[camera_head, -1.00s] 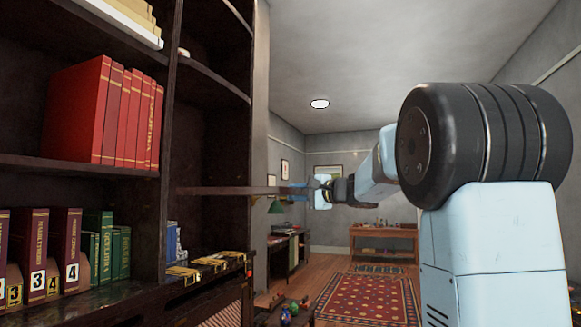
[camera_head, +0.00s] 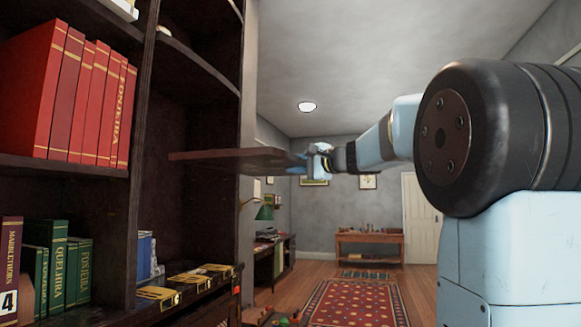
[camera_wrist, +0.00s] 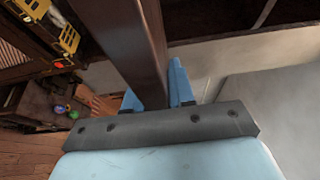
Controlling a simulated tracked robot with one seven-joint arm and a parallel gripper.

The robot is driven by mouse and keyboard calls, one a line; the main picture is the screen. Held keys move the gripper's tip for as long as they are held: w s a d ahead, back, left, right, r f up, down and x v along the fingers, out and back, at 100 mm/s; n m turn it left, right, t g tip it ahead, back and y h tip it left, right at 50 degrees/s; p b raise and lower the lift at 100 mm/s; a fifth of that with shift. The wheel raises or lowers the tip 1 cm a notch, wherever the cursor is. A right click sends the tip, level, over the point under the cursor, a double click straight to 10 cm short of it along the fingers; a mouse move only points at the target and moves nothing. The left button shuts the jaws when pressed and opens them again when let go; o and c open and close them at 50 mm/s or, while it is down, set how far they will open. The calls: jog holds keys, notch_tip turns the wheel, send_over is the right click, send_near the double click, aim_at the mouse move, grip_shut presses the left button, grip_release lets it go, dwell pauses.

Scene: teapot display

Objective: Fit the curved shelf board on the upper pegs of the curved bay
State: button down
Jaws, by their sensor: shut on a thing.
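My gripper (camera_head: 308,163) is shut on the near right end of a dark brown shelf board (camera_head: 228,160). The board is held out roughly level in front of the curved bay (camera_head: 203,108), and its left end overlaps the bay's opening in the head view. I cannot tell whether the board touches the bay. In the wrist view the board (camera_wrist: 128,40) runs up and away from between the blue fingers (camera_wrist: 158,88). The pegs are not visible to me. A curved shelf (camera_head: 198,72) is fitted in the bay above the board.
Red books (camera_head: 80,95) fill the shelf left of the bay's dark upright (camera_head: 138,170). Yellow-and-black boxes (camera_head: 185,283) lie on the ledge below the board. A green lamp (camera_head: 265,212) stands beyond. Open floor with a red rug (camera_head: 355,303) lies to the right.

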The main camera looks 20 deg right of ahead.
aim_at(274, 165)
jog(key=shift+a+r, duration=0.15)
jog(key=shift+a, duration=0.3)
jog(key=shift+w+a, duration=0.15)
jog(key=shift+a, duration=0.05)
jog(key=shift+w+a, duration=0.7)
jog(key=shift+a, duration=0.25)
jog(key=shift+w+a, duration=0.7)
jog(key=shift+a, duration=0.2)
jog(key=shift+w+a, duration=0.15)
jog(key=shift+a, duration=0.1)
dwell(0.5)
